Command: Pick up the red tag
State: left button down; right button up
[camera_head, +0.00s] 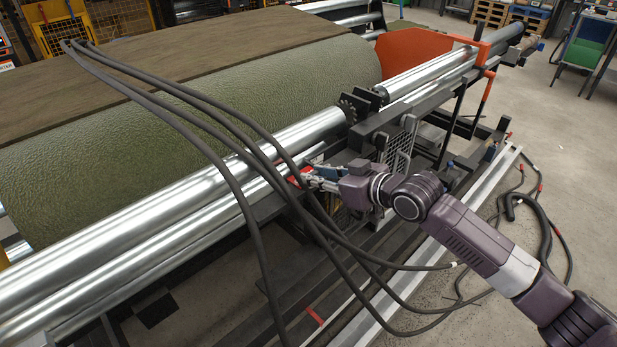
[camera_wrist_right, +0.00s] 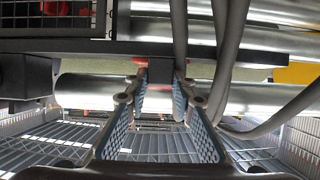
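The red tag (camera_head: 295,179) shows in the head view beside the lower steel roller, right at the tip of my right gripper (camera_head: 310,180). The gripper and a dark hose partly cover it. In the right wrist view the two blue-padded fingers of my right gripper (camera_wrist_right: 160,82) stand apart, with a dark block between their tips. Small red patches show near the tips, but I cannot tell which part is the tag. I see no clear contact between the fingers and the tag. My left gripper is not in view.
Several dark hoses (camera_head: 240,195) arch over the long steel rollers (camera_head: 180,210) and hang close to my right gripper. A large green turf roll (camera_head: 230,110) lies behind. A black frame with a mesh guard (camera_head: 400,150) stands right of the gripper. Open floor is at right.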

jog(key=shift+c, duration=1.4)
jog(key=shift+r, duration=0.1)
